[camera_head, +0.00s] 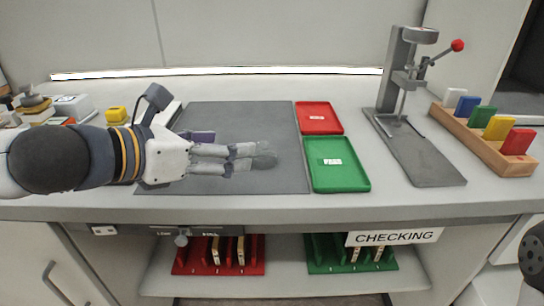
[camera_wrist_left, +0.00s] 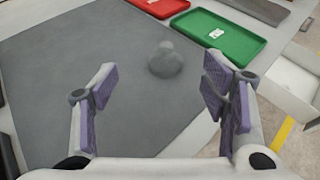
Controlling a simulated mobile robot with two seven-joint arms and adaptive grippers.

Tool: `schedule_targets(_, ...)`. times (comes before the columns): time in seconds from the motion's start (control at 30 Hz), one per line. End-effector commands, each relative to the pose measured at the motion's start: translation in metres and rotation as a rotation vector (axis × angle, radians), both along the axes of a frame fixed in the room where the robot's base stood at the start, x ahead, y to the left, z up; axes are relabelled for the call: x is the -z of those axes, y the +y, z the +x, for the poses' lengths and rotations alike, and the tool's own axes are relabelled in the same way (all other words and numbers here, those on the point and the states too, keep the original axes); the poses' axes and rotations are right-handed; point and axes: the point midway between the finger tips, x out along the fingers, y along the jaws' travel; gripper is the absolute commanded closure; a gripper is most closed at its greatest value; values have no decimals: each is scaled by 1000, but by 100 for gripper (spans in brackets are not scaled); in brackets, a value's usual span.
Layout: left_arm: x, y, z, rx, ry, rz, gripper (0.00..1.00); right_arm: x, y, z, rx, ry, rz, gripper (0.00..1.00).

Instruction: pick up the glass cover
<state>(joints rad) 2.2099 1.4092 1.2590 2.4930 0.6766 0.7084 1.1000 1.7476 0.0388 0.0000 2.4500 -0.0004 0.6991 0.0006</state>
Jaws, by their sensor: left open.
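The glass cover (camera_head: 265,158) is a small, see-through grey dome with a knob. It stands on the dark grey mat (camera_head: 240,115), left of the green tray. In the left wrist view the glass cover (camera_wrist_left: 165,64) stands ahead of the gap between the fingers, a little right of its middle. My left gripper (camera_head: 240,159) reaches in from the left, low over the mat, its fingertips pointing at the cover. In the left wrist view the purple-padded fingers of my left gripper (camera_wrist_left: 160,84) are wide apart with nothing between them.
A red tray (camera_head: 318,117) and a green tray (camera_head: 340,165) lie right of the mat. A press stand with a red-knobbed lever (camera_head: 408,110) and a wooden rack of coloured panels (camera_head: 480,140) stand farther right. The mat around the cover is clear.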

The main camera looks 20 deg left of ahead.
Motion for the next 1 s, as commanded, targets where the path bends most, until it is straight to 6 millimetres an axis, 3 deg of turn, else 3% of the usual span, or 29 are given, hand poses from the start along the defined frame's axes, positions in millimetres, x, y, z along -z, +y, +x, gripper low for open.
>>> schedule_targets(0.03,24,-5,9,3,25,0,33,18,0,-17,-1,59,-1,60)
schedule_targets(0.23,21,-16,28,2,8,2,33,23,0,-20,-2,70,-1,60)
schedule_targets(0.4,43,-34,47,4,12,1,33,35,-1,-31,-3,105,-1,60)
schedule_targets(0.5,44,-39,60,3,6,2,33,36,-1,-32,-3,108,-1,60)
schedule_targets(0.77,42,-41,64,2,-1,1,33,36,-1,-32,-4,106,-1,60)
schedule_targets(1.0,42,-41,64,2,0,2,85,36,-1,-32,-4,106,-1,60)
